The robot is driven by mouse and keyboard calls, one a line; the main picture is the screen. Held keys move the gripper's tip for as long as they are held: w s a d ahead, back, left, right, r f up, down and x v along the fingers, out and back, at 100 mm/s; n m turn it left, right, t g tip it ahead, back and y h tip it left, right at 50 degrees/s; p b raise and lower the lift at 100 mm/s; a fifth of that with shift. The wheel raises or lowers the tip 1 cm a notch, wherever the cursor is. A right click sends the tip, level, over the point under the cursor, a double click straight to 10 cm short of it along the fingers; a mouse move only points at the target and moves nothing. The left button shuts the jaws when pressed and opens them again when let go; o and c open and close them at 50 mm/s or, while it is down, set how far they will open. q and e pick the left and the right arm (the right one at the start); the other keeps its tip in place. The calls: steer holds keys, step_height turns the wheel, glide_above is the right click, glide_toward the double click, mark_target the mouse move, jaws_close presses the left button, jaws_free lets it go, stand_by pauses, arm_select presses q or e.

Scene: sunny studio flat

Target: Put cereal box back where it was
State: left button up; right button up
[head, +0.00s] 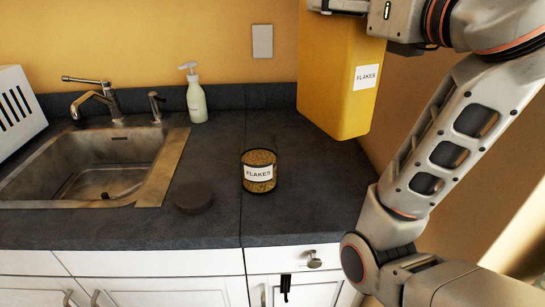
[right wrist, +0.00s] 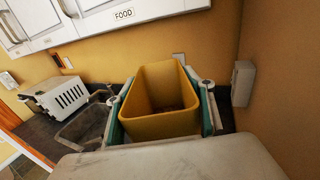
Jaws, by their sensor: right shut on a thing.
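The cereal box (head: 335,85) is a tall yellow box with a white FLAKES label. It is held in the air above the right end of the counter, slightly tilted in the head view. My right gripper (head: 350,8) is shut on its upper part, mostly cut off by the top edge. In the right wrist view the box (right wrist: 158,127) sits between the two fingers, its top open and brownish at the bottom inside. A clear jar (head: 259,172) of flakes, also labelled FLAKES, stands on the counter below and left of the box. My left gripper is not in view.
A dark round lid (head: 193,200) lies left of the jar. A soap bottle (head: 196,95), faucet (head: 95,97) and sink (head: 85,165) are further left. A white FOOD cabinet (right wrist: 125,14) hangs above. The counter right of the jar (head: 320,195) is clear.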

steer(key=w+d+m+t+h+p, duration=0.1)
steer(key=w+d+m+h, duration=0.3)
steer(key=w+d+h, duration=0.25)
step_height(320, 180, down, 20)
steer(key=b, duration=0.5)
steer(key=shift+w+a+f, duration=0.2)
steer(key=shift+a, duration=0.25)
steer(key=o, duration=1.7)
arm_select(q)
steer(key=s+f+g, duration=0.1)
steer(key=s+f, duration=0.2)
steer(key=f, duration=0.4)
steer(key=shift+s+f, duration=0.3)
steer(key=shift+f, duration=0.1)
arm_select(e)
steer(key=shift+o, duration=0.2)
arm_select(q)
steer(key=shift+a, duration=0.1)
